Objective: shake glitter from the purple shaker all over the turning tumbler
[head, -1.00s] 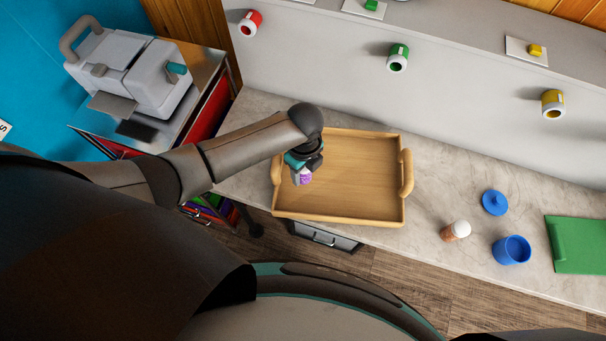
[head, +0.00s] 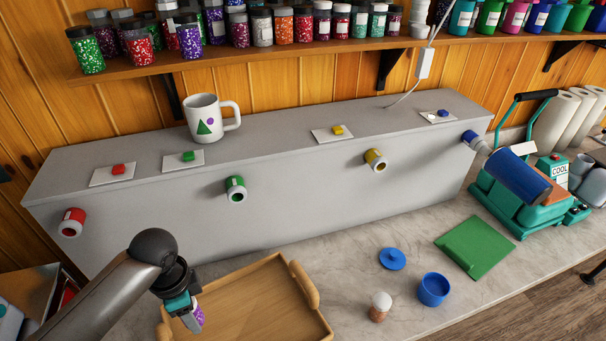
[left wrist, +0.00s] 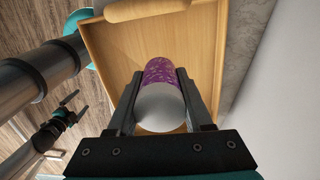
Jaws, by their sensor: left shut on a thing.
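The purple shaker (head: 199,316) is in my left gripper (head: 190,312), above the wooden tray (head: 290,262). In the left wrist view the fingers (left wrist: 160,100) press on both sides of the shaker (left wrist: 165,72). Its white end faces the camera and its purple glitter part points away. My right gripper (left wrist: 74,107) shows small in the left wrist view, fingers apart and empty.
Red, green and yellow holders (head: 375,160) on the grey box (head: 300,200) are empty. A white-topped shaker (head: 379,307), blue cup (head: 433,289), blue lid (head: 392,259) and green mat (head: 474,246) lie on the counter.

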